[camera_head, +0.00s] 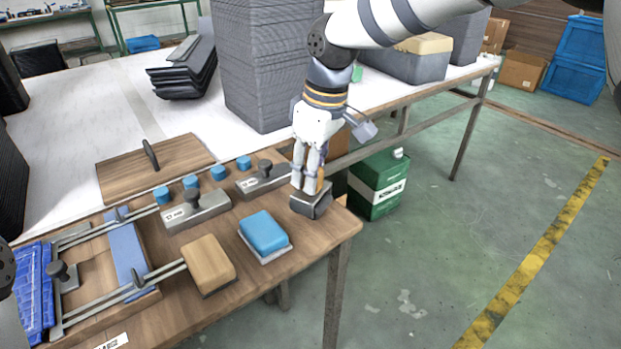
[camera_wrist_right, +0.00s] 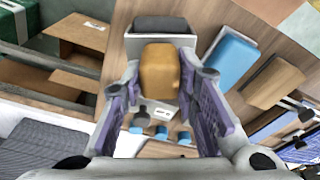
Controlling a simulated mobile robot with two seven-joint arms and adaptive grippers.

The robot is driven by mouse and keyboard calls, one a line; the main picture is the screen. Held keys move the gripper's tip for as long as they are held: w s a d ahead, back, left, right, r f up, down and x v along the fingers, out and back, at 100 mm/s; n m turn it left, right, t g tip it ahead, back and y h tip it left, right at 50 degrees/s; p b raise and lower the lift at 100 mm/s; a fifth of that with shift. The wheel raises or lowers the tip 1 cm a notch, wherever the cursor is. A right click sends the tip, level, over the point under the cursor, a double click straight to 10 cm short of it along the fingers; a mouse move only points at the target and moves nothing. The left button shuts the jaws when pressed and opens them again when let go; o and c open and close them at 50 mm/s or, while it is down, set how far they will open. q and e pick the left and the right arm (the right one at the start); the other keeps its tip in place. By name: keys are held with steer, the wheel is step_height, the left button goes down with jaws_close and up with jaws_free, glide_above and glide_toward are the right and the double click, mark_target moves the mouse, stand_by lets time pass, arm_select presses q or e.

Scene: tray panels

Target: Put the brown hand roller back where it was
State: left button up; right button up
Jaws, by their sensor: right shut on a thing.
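My right gripper (camera_head: 309,182) reaches down at the table's right corner and is shut on the brown hand roller (camera_head: 313,203). In the right wrist view the roller's orange-brown grip (camera_wrist_right: 160,72) lies between the two fingers, with its grey body (camera_wrist_right: 160,25) beyond. In the head view the fingers cover most of the grip. The roller is at or just above the wooden tabletop; I cannot tell if it touches. My left gripper is not in view.
A blue-topped block (camera_head: 263,233) and a tan block (camera_head: 208,262) lie left of the roller. Grey tools with dark knobs (camera_head: 196,210) and several blue cylinders (camera_head: 191,182) stand behind. A railed frame (camera_head: 128,255) fills the left. A green box (camera_head: 378,185) is beyond the table's edge.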

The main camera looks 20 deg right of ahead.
steer(key=shift+f, duration=0.95)
steer(key=shift+s+f, duration=0.2)
steer(key=shift+f, duration=0.45)
jaws_close()
steer(key=o, duration=1.1)
jaws_free()
steer(key=shift+w+f, duration=0.1)
